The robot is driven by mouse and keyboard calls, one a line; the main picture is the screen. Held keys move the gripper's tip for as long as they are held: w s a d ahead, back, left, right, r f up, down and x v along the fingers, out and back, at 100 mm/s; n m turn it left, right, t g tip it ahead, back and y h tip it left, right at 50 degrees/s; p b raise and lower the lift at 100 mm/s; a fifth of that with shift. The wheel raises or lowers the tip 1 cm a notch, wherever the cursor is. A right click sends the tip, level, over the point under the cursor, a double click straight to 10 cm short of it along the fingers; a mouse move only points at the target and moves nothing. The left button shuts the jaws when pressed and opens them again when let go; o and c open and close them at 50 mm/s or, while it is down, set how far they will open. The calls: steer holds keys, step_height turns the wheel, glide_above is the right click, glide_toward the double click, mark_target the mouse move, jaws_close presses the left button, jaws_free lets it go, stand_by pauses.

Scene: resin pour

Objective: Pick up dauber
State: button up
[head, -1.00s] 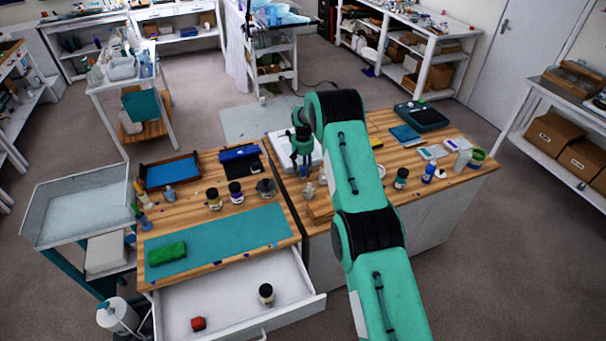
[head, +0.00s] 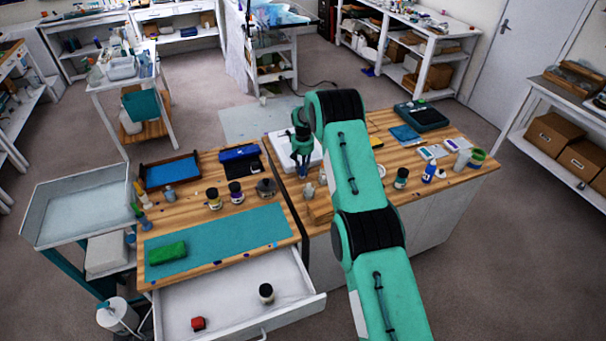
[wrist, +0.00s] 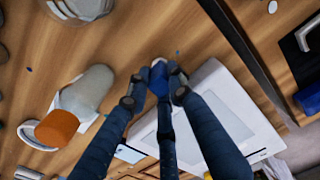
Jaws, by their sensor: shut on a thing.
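In the head view my gripper (head: 302,164) is at the near edge of a white flat device, left of my arm. The dauber cannot be made out there.
In the wrist view, a grey bottle with an orange cap (wrist: 75,105) lies left of the fingers and the white device (wrist: 225,105) is to their right. In the head view, an open drawer (head: 225,302) sticks out below a teal mat (head: 220,235). Several jars stand behind the mat.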

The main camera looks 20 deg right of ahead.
mark_target(303, 167)
steer(key=shift+r+b, duration=0.3)
steer(key=shift+r, duration=4.7)
jaws_close()
